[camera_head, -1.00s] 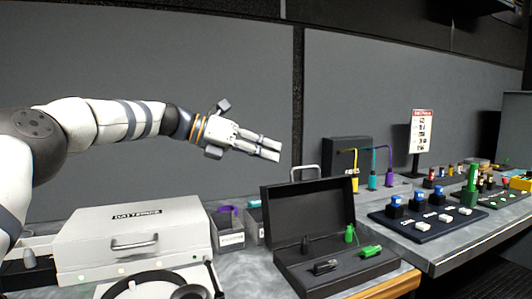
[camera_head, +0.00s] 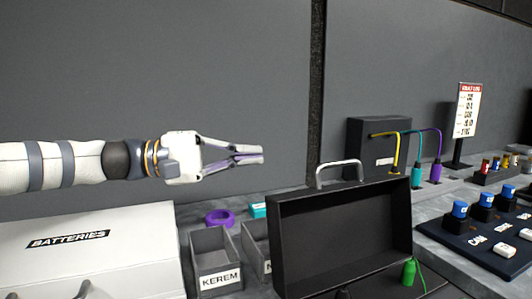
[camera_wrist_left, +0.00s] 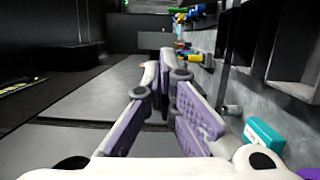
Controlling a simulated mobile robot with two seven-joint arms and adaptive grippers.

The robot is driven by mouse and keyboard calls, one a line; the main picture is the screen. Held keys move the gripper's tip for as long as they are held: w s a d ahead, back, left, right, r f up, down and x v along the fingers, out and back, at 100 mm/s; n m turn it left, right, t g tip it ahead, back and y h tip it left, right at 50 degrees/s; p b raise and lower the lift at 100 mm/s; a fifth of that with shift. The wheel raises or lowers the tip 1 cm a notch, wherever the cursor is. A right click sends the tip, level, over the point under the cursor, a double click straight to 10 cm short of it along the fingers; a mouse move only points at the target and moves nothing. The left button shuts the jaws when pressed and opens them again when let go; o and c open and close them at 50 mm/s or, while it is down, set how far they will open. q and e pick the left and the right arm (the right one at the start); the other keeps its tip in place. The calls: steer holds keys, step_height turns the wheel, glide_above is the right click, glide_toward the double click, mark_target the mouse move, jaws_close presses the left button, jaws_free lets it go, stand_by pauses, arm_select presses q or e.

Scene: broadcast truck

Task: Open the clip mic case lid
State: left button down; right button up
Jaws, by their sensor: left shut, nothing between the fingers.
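The black clip mic case stands open on the counter. Its lid (camera_head: 342,232) is upright, with a pale metal handle (camera_head: 340,166) at its top edge. Part of the dark base (camera_head: 385,285) shows below, with a green clip mic (camera_head: 409,272) in it; the rest is cut off by the frame. My left gripper (camera_head: 258,154) is shut and empty, pointing right, to the left of the lid and above its top edge in the picture. Its purple-padded fingers (camera_wrist_left: 163,75) also show in the left wrist view. My right gripper is not in view.
A white batteries case (camera_head: 105,250) is at lower left. Grey labelled bins (camera_head: 212,258) stand beside the black case, with a purple ring (camera_head: 219,217) and a teal item (camera_head: 258,210). A black box (camera_head: 376,150) with coloured cables and a blue-button panel (camera_head: 490,232) are right.

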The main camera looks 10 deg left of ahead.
mark_target(327, 163)
arm_select(q)
steer(key=d+p, duration=0.1)
steer(key=d, duration=1)
steer(key=shift+s+r, duration=0.2)
steer(key=shift+s, duration=0.15)
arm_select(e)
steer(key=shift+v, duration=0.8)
arm_select(q)
steer(key=s+d+r+m, duration=0.1)
steer(key=s+r+m+p, duration=0.1)
steer(key=shift+s+d+r+y, duration=0.1)
steer(key=shift+s+d+y, duration=0.2)
steer(key=shift+s+d, duration=0.1)
steer(key=shift+s+d+r+p, duration=0.1)
steer(key=shift+s+d+p, duration=0.1)
steer(key=shift+s+p, duration=0.1)
steer(key=shift+m, duration=0.3)
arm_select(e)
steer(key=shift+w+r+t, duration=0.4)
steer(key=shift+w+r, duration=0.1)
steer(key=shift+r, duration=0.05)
